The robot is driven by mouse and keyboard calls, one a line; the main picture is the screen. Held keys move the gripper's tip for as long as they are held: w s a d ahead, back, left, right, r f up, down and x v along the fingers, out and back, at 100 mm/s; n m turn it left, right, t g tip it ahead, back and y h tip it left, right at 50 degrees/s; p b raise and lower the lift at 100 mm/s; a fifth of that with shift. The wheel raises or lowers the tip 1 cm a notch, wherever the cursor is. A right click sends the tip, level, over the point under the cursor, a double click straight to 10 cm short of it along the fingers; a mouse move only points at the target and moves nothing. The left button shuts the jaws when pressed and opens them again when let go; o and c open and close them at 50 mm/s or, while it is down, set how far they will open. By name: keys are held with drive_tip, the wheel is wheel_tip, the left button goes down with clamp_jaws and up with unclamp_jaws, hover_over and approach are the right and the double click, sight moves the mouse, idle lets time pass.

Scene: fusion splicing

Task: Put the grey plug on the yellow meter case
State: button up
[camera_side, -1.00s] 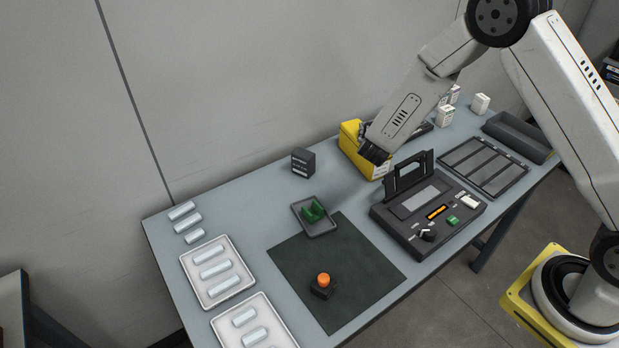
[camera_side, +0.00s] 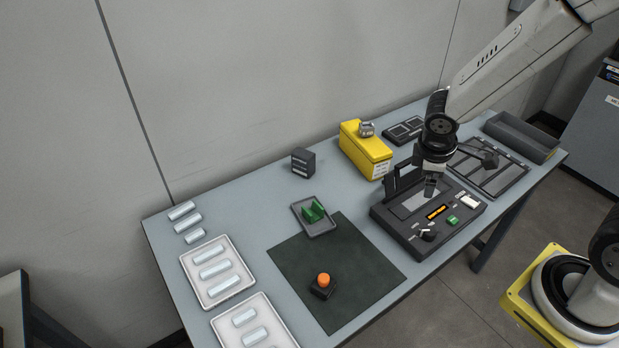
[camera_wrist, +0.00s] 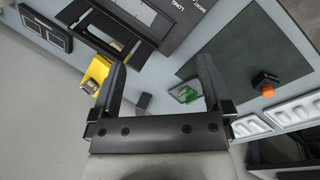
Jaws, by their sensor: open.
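The yellow meter case (camera_side: 362,151) stands at the back of the bench, left of my arm. The grey plug (camera_side: 367,129) sits on top of the case. In the wrist view the yellow case (camera_wrist: 88,83) shows at the left, with the plug (camera_wrist: 99,69) on it, partly behind a finger. My gripper (camera_side: 430,192) is above the black splicer, to the right of the case and apart from the plug. In the wrist view my gripper (camera_wrist: 162,75) has its two fingers wide apart with nothing between them.
The black splicer (camera_side: 400,229) with its raised lid lies under my gripper. A dark mat (camera_side: 310,285) bears an orange-topped button (camera_side: 323,284). A small tray (camera_side: 325,230) holds a green part. White trays (camera_side: 240,282) stand at the left. A black box (camera_side: 303,162) stands near the wall.

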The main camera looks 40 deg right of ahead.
drive_tip(key=s+a+r+m+t+y, duration=0.1)
drive_tip(key=s+a+r+m+y, duration=0.1)
drive_tip(key=m, duration=0.5)
drive_tip(key=shift+s+a+r+m+t+y, duration=0.35)
drive_tip(key=shift+s+a+y, duration=0.25)
drive_tip(key=shift+s+a, duration=0.45)
drive_tip(key=shift+w, duration=0.15)
